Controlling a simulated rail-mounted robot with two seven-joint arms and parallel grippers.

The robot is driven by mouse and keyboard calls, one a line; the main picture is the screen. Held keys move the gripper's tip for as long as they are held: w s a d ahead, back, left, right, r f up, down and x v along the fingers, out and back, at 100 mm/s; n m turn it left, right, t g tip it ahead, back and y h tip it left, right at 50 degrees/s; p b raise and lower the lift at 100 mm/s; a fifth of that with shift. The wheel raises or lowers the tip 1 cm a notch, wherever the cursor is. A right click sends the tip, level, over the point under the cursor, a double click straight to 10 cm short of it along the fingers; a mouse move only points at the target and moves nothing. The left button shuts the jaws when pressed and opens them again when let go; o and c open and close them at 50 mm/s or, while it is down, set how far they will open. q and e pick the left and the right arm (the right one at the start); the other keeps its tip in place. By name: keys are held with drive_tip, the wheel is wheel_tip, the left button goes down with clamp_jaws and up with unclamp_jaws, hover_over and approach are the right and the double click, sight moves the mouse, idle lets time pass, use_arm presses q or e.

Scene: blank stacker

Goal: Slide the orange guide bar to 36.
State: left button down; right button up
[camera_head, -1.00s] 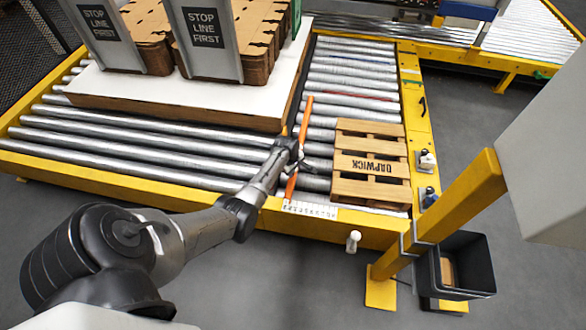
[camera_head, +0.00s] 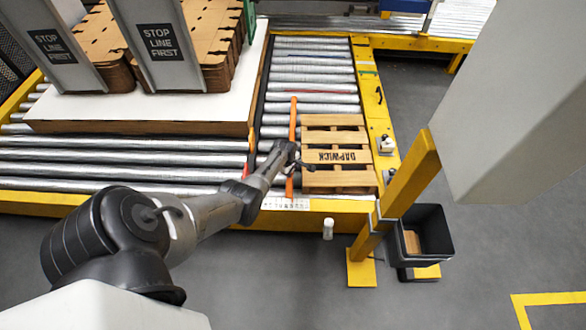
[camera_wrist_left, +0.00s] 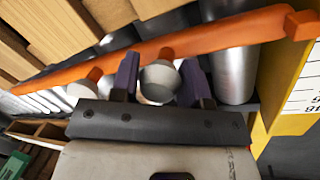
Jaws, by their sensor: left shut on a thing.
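The orange guide bar (camera_head: 293,120) lies across the rollers, just left of the wooden pallet marked DAPWICK (camera_head: 338,136). Its near end is above the white number scale (camera_head: 272,203) on the yellow front rail. My left gripper (camera_head: 287,160) is at the bar's near half. In the left wrist view, the gripper's purple fingers (camera_wrist_left: 158,82) are shut around a pale round knob (camera_wrist_left: 157,84) on the orange bar (camera_wrist_left: 220,35). Part of the scale (camera_wrist_left: 304,85) shows there, but the bar's reading cannot be told. My right gripper is not in view.
A white-topped board (camera_head: 200,105) with stacked brown cardboard and grey STOP LINE FIRST plates (camera_head: 160,45) stands on the rollers at left. A yellow post (camera_head: 405,175) and a dark bin (camera_head: 430,232) stand front right.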

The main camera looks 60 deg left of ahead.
use_arm(q)
drive_tip(key=c, duration=0.6)
unclamp_jaws()
drive_tip(key=shift+s, duration=0.1)
drive_tip(key=shift+c, duration=0.2)
drive_tip(key=shift+r+p, duration=0.55)
drive_tip(key=shift+r, duration=0.05)
wheel_tip(320, 180, up, 12)
drive_tip(key=s+d+p, duration=0.1)
drive_tip(key=s+p, duration=0.1)
drive_tip(key=p, duration=0.7)
drive_tip(key=shift+s+r+p, duration=0.15)
drive_tip(key=shift+p, duration=0.2)
drive_tip(key=shift+d, duration=0.1)
